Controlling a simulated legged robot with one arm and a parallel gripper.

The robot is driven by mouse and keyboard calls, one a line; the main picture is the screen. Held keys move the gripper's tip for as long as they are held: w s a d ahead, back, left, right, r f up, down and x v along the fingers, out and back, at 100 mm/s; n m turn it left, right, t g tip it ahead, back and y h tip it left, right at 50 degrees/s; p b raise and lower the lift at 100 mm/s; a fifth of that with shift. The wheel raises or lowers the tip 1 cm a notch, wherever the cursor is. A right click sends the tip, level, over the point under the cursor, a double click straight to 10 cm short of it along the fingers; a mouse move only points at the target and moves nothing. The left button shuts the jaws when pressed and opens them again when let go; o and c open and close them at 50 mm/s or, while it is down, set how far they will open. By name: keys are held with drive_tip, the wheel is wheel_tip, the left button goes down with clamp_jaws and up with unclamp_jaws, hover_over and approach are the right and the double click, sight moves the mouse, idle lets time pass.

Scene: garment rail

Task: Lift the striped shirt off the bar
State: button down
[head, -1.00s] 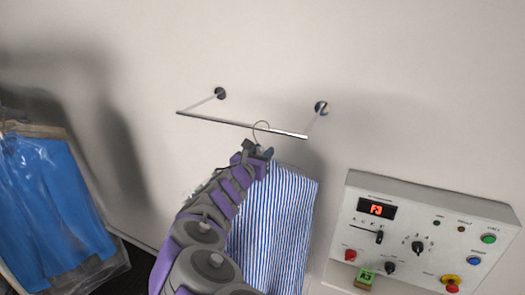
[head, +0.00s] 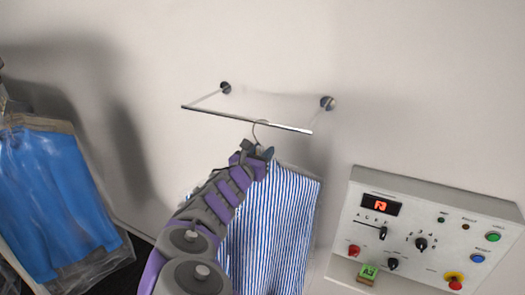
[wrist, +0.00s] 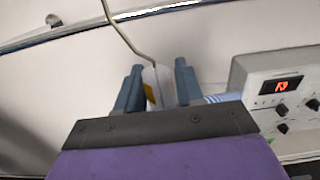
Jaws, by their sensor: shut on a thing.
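The blue-and-white striped shirt (head: 285,225) hangs from a hanger with a thin wire hook (head: 256,129). My gripper (head: 257,150) is at the hanger's neck, just under the hook and above the shirt. In the wrist view the two fingers (wrist: 157,88) stand either side of the neck, shut on the hanger. The hook wire (wrist: 125,36) runs up in front of the metal bar (wrist: 75,29) and leaves the picture. In the head view the hook's top is about level with the bar (head: 215,113); I cannot tell whether it still rests on it.
A control panel (head: 425,225) with a red display, knobs and buttons is on the wall to the right of the shirt. A blue garment in clear plastic (head: 45,195) hangs at the left. The wall around the bar is clear.

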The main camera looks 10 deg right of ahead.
drive_tip(key=p+v, duration=0.1)
drive_tip(key=v, duration=0.9)
drive_tip(key=shift+s+a, duration=0.25)
drive_tip(key=shift+f, duration=0.2)
idle(0.3)
